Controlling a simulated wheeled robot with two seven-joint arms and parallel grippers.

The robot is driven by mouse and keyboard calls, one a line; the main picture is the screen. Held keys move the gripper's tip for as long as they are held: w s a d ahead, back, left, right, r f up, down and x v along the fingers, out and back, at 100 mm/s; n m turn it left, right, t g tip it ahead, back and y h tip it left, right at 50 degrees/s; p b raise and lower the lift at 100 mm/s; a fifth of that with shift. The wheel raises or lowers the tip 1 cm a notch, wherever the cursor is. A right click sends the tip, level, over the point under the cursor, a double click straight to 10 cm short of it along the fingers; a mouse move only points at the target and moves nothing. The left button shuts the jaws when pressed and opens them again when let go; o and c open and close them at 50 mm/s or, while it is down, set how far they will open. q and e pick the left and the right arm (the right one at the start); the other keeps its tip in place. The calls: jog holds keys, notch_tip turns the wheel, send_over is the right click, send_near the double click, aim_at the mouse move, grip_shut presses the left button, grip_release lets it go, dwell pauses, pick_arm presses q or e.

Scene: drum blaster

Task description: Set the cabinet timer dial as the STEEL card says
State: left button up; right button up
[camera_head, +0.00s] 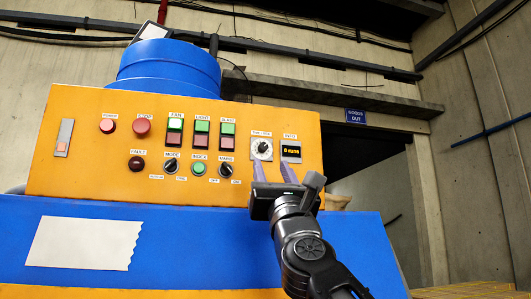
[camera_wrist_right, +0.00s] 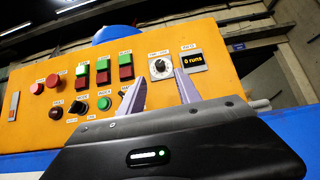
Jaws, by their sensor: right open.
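The timer dial (camera_head: 262,148) is a dark round knob on a pale square plate, at the right part of the orange cabinet panel. It also shows in the right wrist view (camera_wrist_right: 160,67); its exact setting is too small to read. My right gripper (camera_head: 273,172) is open and empty, its two purple fingers pointing up at the panel just below the dial. In the right wrist view the fingers (camera_wrist_right: 160,88) stand apart on either side of the dial's lower part; contact cannot be told. No readable STEEL card shows. My left gripper is not in view.
A display reading "0 runs" (camera_head: 291,150) is right of the dial. Several buttons and switches, including the mode knob (camera_head: 171,166), fill the panel (camera_head: 80,180) to the left. A blank-looking white sheet (camera_head: 84,243) is on the blue front. A blue drum (camera_head: 168,68) stands behind.

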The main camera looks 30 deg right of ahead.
aim_at(264, 148)
jog(key=p+x, duration=0.6)
jog(key=x, duration=0.1)
jog(key=shift+s+a+r, duration=0.1)
jog(key=shift+r, duration=0.05)
jog(key=shift+w+r+p, duration=0.2)
jog(key=shift+w+p, duration=0.15)
jog(key=shift+c, duration=0.6)
grip_shut()
